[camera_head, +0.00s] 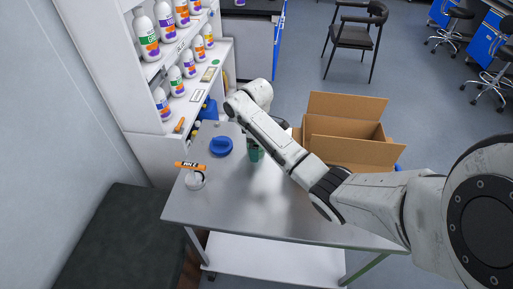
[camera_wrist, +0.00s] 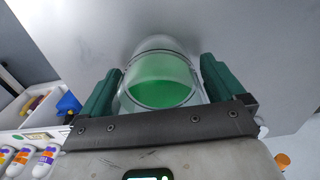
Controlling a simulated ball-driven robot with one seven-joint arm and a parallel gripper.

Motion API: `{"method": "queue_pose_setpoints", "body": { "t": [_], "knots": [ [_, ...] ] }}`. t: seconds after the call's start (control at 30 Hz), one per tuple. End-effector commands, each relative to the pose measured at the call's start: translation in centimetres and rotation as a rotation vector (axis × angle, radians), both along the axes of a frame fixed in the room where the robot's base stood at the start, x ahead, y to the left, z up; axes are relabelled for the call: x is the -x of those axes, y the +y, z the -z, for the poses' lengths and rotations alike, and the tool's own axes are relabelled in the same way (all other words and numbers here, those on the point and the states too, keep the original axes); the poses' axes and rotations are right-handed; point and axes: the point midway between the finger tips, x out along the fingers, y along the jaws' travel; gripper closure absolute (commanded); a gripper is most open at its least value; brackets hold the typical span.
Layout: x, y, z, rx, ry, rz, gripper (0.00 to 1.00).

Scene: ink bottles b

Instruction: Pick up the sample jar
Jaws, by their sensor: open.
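The sample jar (camera_wrist: 162,95) is a clear, rounded glass vessel with green contents. In the wrist view it lies between the two dark green fingers of my gripper (camera_wrist: 162,66). The fingers are open, one on each side of the jar; a small gap shows at the right, while contact at the left is hard to judge. In the head view my gripper (camera_head: 255,154) is low over the grey metal table (camera_head: 270,205), and the jar cannot be made out there behind the fingers and arm.
An open cardboard box (camera_head: 345,146) stands at the right. A shelf of labelled bottles (camera_head: 146,38) is behind left. The table's front is clear.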

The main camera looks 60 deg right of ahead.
Motion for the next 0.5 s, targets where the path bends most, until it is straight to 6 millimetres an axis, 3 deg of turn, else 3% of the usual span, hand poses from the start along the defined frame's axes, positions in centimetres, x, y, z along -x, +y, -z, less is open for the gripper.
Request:
{"method": "queue_pose_setpoints", "body": {
  "t": [0.13,0.5],
  "knots": [
    [0.01,0.01,0.01,0.000,0.000,0.000,0.05],
    [0.01,0.01,-0.02,0.000,0.000,0.000,0.40]
  ]
}}
